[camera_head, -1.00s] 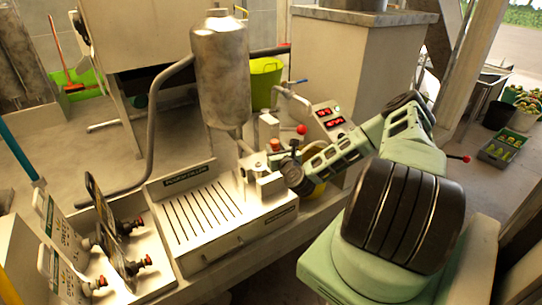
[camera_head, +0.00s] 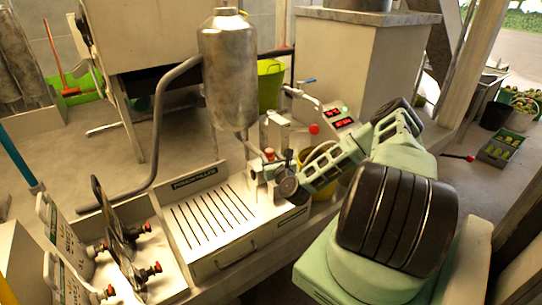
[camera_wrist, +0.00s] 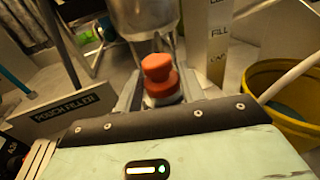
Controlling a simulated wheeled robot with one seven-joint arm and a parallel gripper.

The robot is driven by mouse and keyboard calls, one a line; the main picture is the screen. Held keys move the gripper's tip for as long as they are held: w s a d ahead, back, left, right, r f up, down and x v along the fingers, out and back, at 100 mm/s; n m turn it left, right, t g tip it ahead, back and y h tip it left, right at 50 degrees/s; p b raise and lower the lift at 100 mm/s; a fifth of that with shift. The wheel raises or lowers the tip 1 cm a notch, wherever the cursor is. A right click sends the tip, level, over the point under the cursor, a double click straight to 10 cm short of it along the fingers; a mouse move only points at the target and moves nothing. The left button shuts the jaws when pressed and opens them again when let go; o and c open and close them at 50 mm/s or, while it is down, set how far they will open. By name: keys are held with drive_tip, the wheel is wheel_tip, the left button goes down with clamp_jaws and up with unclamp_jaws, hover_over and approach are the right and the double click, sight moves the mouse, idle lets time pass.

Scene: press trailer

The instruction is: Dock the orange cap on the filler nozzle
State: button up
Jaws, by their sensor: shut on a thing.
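The orange cap (camera_wrist: 159,78) is a stepped knob, upright between my gripper's two fingers in the wrist view. My gripper (camera_wrist: 158,92) is shut on it. In the head view my gripper (camera_head: 262,172) is over the back right of the pouch filler's slotted tray, with a small orange-red top of the cap (camera_head: 269,154) showing. The steel tank (camera_head: 227,75) hangs above, and its thin outlet, the filler nozzle (camera_head: 248,144), points down close to the cap. In the wrist view the tank (camera_wrist: 142,18) is behind the cap. Whether cap and nozzle touch cannot be told.
The slotted drip tray (camera_head: 215,220) is bare. Several pouches in a rack (camera_head: 125,240) stand at the left. A curved grey pipe (camera_head: 158,130) runs beside the tank. A yellow bucket (camera_wrist: 290,95) stands at the right in the wrist view.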

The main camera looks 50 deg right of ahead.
drive_tip(key=shift+f, duration=0.55)
drive_tip(key=shift+f+b, duration=0.6)
drive_tip(key=shift+b, duration=0.7)
idle(1.1)
drive_tip(key=o, duration=0.8)
drive_tip(key=shift+c, duration=0.2)
drive_tip(key=v, duration=1.1)
idle(0.4)
